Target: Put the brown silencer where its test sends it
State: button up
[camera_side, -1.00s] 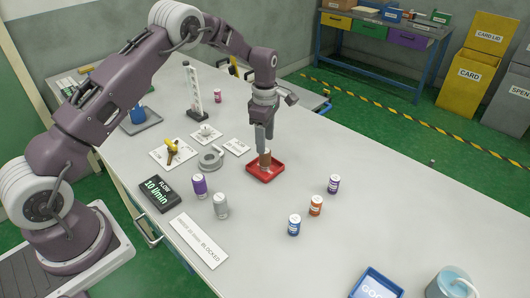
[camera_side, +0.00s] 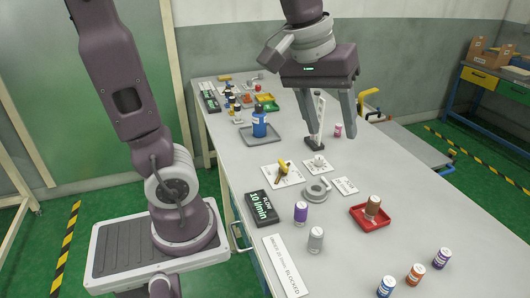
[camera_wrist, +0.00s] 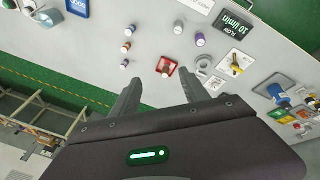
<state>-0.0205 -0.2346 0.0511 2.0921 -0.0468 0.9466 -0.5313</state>
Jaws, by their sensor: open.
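The brown silencer (camera_side: 373,204) stands upright in the red tray (camera_side: 371,222) on the table; the wrist view shows it small, in the same tray (camera_wrist: 167,65). My gripper (camera_side: 334,147) is open and empty, high above the table, with its two fingers spread apart and nothing between them. It is well clear of the silencer. The flow display (camera_side: 262,207) reads 10 l/min. A white card (camera_side: 286,266) on the table carries a limit in l/min and the word BLOCKED. A round grey fixture (camera_side: 315,191) lies left of the tray, with nothing standing in it.
A purple silencer (camera_side: 300,212) and a grey one (camera_side: 315,239) stand left of the tray. Blue, orange and dark purple ones (camera_side: 441,258) stand in front. A blue GOOD tray (camera_wrist: 78,8) shows in the wrist view. A tall white gauge (camera_side: 317,118) stands behind.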

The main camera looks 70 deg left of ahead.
jog(key=s+d+f+m+t, duration=0.1)
jog(key=s+f+m, duration=0.2)
jog(key=s+m, duration=0.4)
jog(key=s, duration=0.5)
jog(key=shift+s+t, duration=0.25)
jog(key=shift+t, duration=0.05)
